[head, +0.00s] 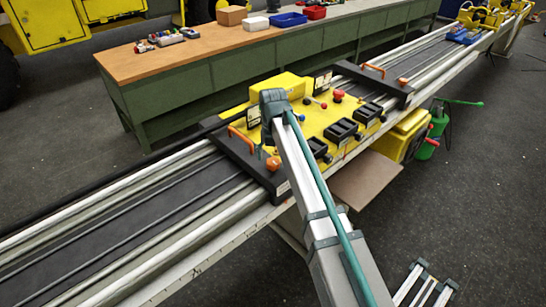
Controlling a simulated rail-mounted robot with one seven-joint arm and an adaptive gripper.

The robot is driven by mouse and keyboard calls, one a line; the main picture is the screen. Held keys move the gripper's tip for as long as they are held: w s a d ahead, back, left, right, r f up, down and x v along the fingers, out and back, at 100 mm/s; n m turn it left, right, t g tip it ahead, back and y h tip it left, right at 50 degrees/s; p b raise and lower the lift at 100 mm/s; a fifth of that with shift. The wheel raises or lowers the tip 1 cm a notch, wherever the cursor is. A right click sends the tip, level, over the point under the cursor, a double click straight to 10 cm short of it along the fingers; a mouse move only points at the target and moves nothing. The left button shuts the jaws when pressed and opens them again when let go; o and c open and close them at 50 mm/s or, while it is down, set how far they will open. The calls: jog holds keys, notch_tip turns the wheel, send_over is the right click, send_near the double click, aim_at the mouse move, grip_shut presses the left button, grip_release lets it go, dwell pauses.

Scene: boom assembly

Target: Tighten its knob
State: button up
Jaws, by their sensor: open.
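A yellow carriage (312,122) sits across the pale rails near the middle of the head view. An orange knob (273,163) stands on its near-left black crossbar, and another orange knob (402,81) on its far-right crossbar. A larger red knob (338,95) and small red and blue ball knobs stand on its top. I cannot tell which knob is the task's, nor how tight any is. A long pale beam with a grey head (273,103) and a green hose crosses in front, hiding part of the carriage. I cannot make out my gripper.
A long workbench (240,37) runs behind the rails with trays, a box and small parts. A brown board (366,180), a yellow case (400,136) and a green bottle (433,135) are at the near side. Metal profiles (425,285) show at lower right; the dark floor beside is clear.

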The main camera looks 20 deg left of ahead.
jog(key=shift+f, duration=0.7)
jog(key=shift+c, duration=0.4)
jog(key=c, duration=1.1)
